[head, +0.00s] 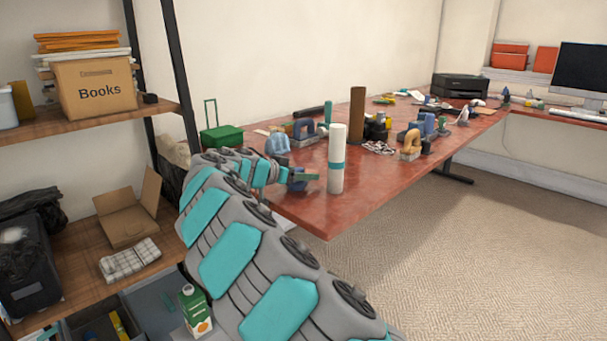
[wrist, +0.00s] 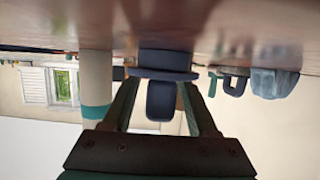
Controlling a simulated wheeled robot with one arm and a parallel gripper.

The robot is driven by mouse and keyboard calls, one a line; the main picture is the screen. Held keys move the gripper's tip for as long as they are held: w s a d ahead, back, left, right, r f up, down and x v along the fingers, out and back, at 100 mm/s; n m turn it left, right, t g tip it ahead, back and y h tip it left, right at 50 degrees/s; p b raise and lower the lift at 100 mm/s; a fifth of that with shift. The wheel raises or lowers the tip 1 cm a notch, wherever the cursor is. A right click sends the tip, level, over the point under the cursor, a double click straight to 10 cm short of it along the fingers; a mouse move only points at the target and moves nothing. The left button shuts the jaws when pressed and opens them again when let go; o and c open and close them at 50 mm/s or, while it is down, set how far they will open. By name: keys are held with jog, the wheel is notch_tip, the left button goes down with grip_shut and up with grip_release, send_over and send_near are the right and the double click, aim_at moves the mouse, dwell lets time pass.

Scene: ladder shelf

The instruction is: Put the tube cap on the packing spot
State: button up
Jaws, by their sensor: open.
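A dark blue tube cap (wrist: 162,75) with a wide flange and a narrower plug shows in the wrist view, against the tabletop, which appears at the top of that picture. My gripper (wrist: 160,88) is open, with one green finger on each side of the cap's plug. In the head view my gripper (head: 308,177) is low over the near left part of the red table, and the cap (head: 297,185) is partly hidden by it. A white tube (head: 336,165) with a teal band stands upright just right of the gripper. I cannot tell which place is the packing spot.
The red table (head: 360,200) holds a brown tube (head: 357,115), a green case (head: 221,137), clamps and tools behind the gripper. At left, a shelf (head: 80,255) holds an open cardboard box (head: 127,222) and a folded cloth (head: 130,261). The table's front right edge is clear.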

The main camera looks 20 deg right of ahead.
jog(key=b+v, duration=0.2)
jog(key=v, duration=1)
